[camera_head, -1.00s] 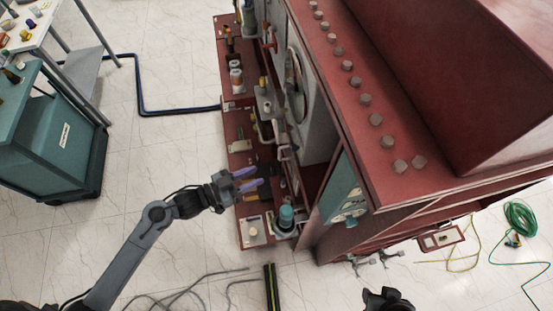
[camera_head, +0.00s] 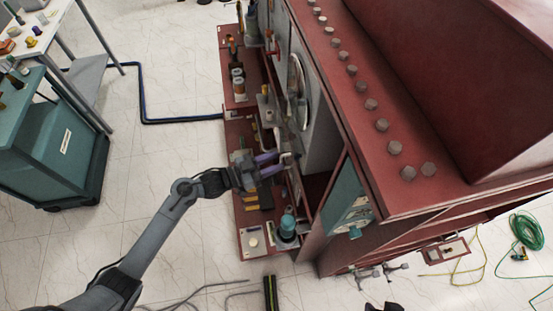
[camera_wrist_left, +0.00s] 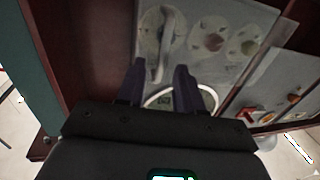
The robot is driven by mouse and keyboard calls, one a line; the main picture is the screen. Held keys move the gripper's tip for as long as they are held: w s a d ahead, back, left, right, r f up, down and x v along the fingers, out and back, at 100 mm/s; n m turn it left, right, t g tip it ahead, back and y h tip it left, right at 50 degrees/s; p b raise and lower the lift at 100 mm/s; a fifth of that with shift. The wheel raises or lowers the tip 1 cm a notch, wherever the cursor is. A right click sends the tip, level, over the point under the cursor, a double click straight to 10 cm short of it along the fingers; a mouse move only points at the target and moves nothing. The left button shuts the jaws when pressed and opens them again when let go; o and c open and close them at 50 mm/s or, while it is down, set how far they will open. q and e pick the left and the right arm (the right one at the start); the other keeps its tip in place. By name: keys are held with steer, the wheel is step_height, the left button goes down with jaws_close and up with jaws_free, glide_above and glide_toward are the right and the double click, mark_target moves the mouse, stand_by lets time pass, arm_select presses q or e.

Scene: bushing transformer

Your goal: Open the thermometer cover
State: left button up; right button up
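My left gripper (camera_head: 280,163) is at the front of the red transformer cabinet (camera_head: 360,165), its fingers pointing right at the equipment. In the left wrist view its two dark fingers (camera_wrist_left: 160,75) are apart, with nothing clearly held between them. A round glassy piece with a pale rim (camera_wrist_left: 205,98) lies partly behind the fingers; I cannot tell whether it is the thermometer cover. A grey panel (camera_wrist_left: 190,62) beyond carries a curved handle (camera_wrist_left: 168,42) and round dials (camera_wrist_left: 243,40). I cannot tell whether the fingers touch anything. A dark part at the head view's bottom edge may be my right gripper.
A red base shelf (camera_head: 240,208) with bottles and small fittings runs along the cabinet's left side. A teal cart (camera_head: 50,150) and a table (camera_head: 60,28) stand at left. A green cable coil (camera_head: 525,232) lies at right. Open floor separates cart and cabinet.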

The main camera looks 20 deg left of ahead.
arm_select(q)
steer(key=shift+w+d, duration=0.5)
jaws_close()
stand_by(1.3)
